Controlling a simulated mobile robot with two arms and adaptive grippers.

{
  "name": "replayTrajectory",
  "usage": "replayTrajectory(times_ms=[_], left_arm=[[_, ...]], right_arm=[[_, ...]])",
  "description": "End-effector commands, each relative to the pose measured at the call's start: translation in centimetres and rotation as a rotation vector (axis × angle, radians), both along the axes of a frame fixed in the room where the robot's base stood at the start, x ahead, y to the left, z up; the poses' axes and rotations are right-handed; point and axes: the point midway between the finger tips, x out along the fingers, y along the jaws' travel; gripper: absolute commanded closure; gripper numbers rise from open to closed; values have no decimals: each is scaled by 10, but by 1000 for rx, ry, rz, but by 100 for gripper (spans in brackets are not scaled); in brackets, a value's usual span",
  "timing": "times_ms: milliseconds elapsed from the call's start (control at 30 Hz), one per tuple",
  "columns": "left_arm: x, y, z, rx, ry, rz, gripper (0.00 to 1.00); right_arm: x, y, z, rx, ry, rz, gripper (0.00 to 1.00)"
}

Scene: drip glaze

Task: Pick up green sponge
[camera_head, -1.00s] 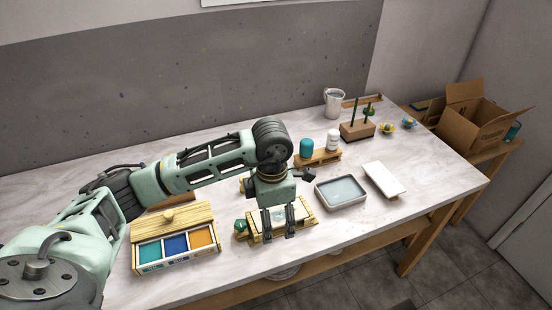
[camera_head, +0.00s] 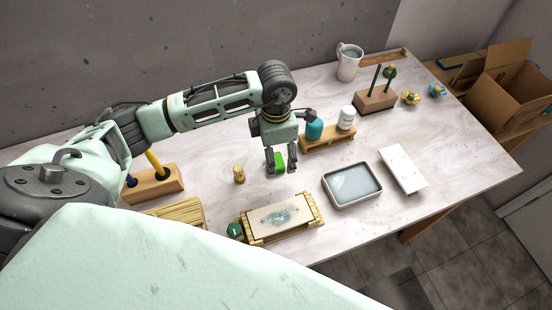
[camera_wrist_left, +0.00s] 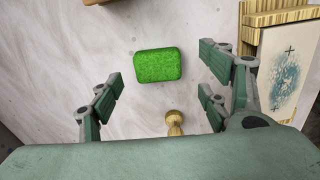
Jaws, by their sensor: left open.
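The green sponge (camera_wrist_left: 158,65) lies flat on the marble tabletop in the left wrist view, a bright green block with rounded corners. In the head view the sponge (camera_head: 280,160) shows between the fingers of my left gripper (camera_head: 282,168), which partly hide it. My left gripper also shows in the left wrist view (camera_wrist_left: 160,95), its fingers spread wide on either side and apart from the sponge. It is open and empty, pointing down above the table. My right gripper is not in view.
A small wooden knob-like piece (camera_wrist_left: 174,122) stands near the sponge. A wooden frame with a patterned tile (camera_head: 280,217) lies in front. A water tray (camera_head: 351,185) is to the right, and bottles stand on a wooden rack (camera_head: 328,141) behind.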

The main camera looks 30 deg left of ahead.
Motion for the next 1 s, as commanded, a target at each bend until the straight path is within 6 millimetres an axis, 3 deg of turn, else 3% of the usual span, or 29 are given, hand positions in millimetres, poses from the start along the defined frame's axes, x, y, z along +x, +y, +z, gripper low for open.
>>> replayTrajectory(times_ms=[67, 200, 333, 500, 900, 1000], left_arm=[[-1, 0, -10, 0, 6, 1, 30], [0, 0, -29, 0, 3, 1, 30], [0, 0, -35, -1, 1, -1, 30], [1, 0, -35, 0, 0, -1, 31], [1, 0, -34, 0, 0, 0, 66], [1, 1, -34, 0, 0, 0, 68]], right_arm=[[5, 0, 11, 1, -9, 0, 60], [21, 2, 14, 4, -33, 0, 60], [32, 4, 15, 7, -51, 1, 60], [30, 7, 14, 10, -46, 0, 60], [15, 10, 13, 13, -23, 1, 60], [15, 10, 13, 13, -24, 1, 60]])
